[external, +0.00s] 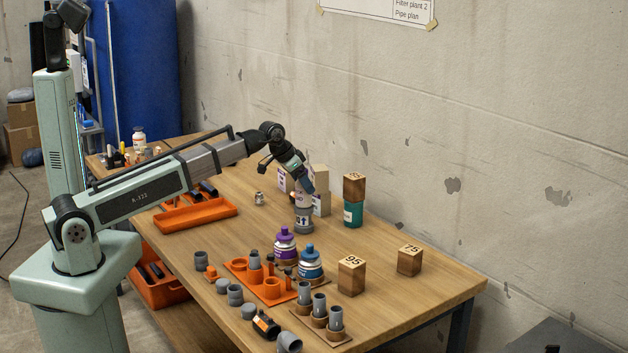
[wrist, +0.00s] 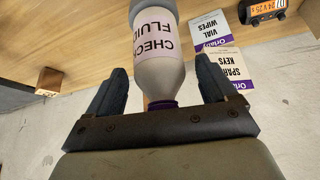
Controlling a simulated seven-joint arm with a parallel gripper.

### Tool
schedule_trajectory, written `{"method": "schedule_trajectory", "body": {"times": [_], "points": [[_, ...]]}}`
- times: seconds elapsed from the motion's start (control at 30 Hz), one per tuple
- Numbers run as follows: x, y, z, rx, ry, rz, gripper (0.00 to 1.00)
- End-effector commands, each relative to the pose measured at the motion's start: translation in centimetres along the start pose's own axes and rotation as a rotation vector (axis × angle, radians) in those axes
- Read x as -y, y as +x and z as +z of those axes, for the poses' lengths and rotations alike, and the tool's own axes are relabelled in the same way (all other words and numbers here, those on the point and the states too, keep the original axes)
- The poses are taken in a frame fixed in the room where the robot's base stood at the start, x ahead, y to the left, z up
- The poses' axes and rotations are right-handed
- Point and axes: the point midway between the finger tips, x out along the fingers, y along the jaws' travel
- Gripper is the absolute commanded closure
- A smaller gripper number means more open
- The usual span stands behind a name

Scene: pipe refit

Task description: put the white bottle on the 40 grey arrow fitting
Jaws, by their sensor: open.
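The white bottle (wrist: 158,65), labelled "CHECK FLUID" with a purple cap, stands between my gripper's fingers (wrist: 162,68) in the wrist view. The fingers are open, with a gap on each side of the bottle. The bottle's far end meets a grey part at the top of that view. In the external view, my gripper (external: 305,187) is over the bottle (external: 304,198), which appears upright on the grey arrow fitting (external: 303,220). The marking on the fitting is small; an arrow shows. The bottle's upper part is hidden by my gripper.
Cartons (external: 321,203) stand right behind the fitting. A teal container (external: 353,214) with a wooden block (external: 354,187) on top is to the right. Purple (external: 285,245) and blue (external: 311,262) bottles and an orange tray (external: 240,267) are in front. Table right of the teal container is clear.

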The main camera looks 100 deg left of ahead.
Motion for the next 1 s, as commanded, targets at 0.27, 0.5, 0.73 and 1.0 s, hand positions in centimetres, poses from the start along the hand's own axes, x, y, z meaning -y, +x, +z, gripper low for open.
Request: {"method": "schedule_trajectory", "body": {"times": [0.27, 0.5, 0.73, 1.0], "points": [[0.0, -4.2, 0.1, -0.003, 0.000, 0.000, 0.15], [0.0, -7.7, 0.0, -0.002, 0.000, 0.000, 0.15], [0.0, -10.2, 0.0, -0.002, 0.000, 0.000, 0.15], [0.0, -11.2, 0.0, 0.000, 0.000, 0.000, 0.15]]}}
